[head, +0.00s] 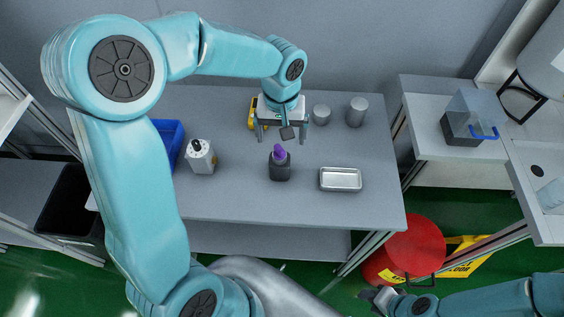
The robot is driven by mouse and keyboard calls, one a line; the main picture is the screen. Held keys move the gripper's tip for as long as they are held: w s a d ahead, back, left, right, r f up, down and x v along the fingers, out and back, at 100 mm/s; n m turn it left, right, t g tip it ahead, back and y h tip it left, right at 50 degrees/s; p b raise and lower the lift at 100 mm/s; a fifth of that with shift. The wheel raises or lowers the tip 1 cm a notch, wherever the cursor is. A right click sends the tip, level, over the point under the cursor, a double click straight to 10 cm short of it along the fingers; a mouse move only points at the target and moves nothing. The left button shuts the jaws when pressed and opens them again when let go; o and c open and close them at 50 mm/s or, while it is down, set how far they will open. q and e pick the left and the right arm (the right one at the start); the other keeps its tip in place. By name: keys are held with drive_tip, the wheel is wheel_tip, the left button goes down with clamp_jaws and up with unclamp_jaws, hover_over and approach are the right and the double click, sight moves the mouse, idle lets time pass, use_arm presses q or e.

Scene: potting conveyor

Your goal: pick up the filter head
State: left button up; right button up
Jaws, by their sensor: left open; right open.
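No part is plainly marked as the filter head, and I cannot tell for certain which thing it is. A purple piece (279,152) stands upright in the top of a short dark holder (280,171) at the middle of the table. My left gripper (281,139) points down just behind and above the purple piece, fingers apart, with nothing seen gripped. A small dark square part (287,133) shows between its fingers; I cannot tell what it belongs to. My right gripper (372,296) is open and empty, low at the lower right, beyond the table's front edge.
On the grey table (240,204) are a silver tray (341,180), two grey cylinders (357,112) (321,115), a white container (201,158) and a blue bin (172,139). A yellow thing (252,113) is partly hidden behind my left gripper. A red drum (415,245) stands right.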

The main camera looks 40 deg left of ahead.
sight(280, 149)
use_arm(q)
wheel_tip(280, 149, down, 5)
drive_tip(key=shift+w+a, duration=0.15)
drive_tip(key=shift+s+f, duration=0.2)
drive_tip(key=shift+f, duration=0.25)
wheel_tip(280, 149, down, 4)
drive_tip(key=shift+a+p, duration=0.15)
drive_tip(key=shift+p, duration=0.45)
drive_tip(key=shift+w+f, duration=0.1)
drive_tip(key=shift+f, duration=0.25)
drive_tip(key=shift+r, duration=0.1)
drive_tip(key=shift+c, duration=1)
drive_tip(key=c, duration=1)
drive_tip(key=shift+c, duration=0.7)
